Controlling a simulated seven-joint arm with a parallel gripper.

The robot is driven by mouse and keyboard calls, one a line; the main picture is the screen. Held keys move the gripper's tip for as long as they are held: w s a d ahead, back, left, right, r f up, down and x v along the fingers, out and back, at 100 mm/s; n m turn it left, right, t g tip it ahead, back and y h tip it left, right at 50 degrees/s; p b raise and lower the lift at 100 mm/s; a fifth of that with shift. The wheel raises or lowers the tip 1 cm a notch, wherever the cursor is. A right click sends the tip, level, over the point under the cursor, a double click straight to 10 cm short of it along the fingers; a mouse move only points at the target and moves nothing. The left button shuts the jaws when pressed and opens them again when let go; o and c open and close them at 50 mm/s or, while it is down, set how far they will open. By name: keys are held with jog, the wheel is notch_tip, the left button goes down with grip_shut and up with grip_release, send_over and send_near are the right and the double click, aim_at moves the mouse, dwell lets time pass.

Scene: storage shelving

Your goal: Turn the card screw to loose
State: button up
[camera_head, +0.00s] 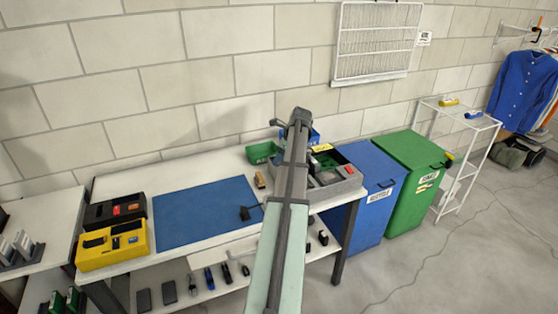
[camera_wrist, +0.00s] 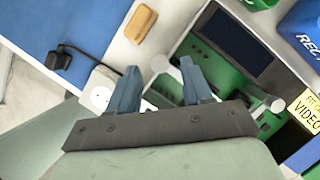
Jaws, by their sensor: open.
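My gripper (camera_wrist: 157,68) is open in the wrist view, its two blue fingers apart. A white cylindrical knob (camera_wrist: 161,66), possibly the card screw, shows between the fingertips; I cannot tell whether they touch it. A second white knob (camera_wrist: 268,103) is to the right. Both are at a grey open case (camera_wrist: 186,46) holding a green circuit card (camera_wrist: 226,76) and a dark panel (camera_wrist: 237,45). In the head view the case (camera_head: 350,184) stands at the table's right end, partly behind my arm. The fingers are hidden there.
The white table (camera_head: 120,181) carries a blue mat (camera_head: 205,212), a yellow case (camera_head: 112,246), a green bin (camera_head: 262,153) and a small wooden block (camera_head: 260,180). A black plug (camera_wrist: 58,60) lies left of my fingers. Blue (camera_head: 372,190) and green (camera_head: 415,185) waste bins stand right.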

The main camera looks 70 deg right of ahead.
jog(key=shift+w+f, duration=0.3)
jog(key=shift+f, duration=0.35)
grip_shut()
